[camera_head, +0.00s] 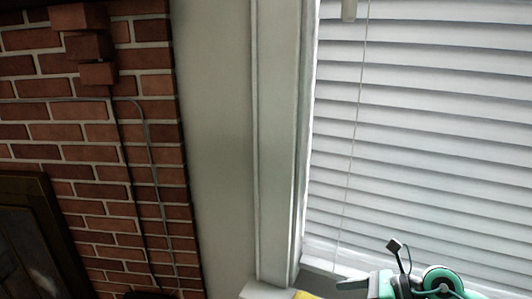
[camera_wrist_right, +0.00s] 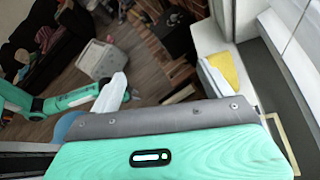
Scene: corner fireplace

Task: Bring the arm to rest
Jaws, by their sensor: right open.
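My right gripper (camera_wrist_right: 162,84) is open, with its two pale fingers well apart and nothing between them in the right wrist view. In the head view part of my right arm (camera_head: 440,284), teal and black, shows at the bottom right in front of the window.
White window blinds (camera_head: 430,130) are close behind my right arm. A brick fireplace wall (camera_head: 90,160) stands at the left. A yellow item (camera_wrist_right: 225,70) lies on a white ledge (camera_wrist_right: 208,36) close to the right finger. A grey container (camera_wrist_right: 101,60) stands on the wooden floor below.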

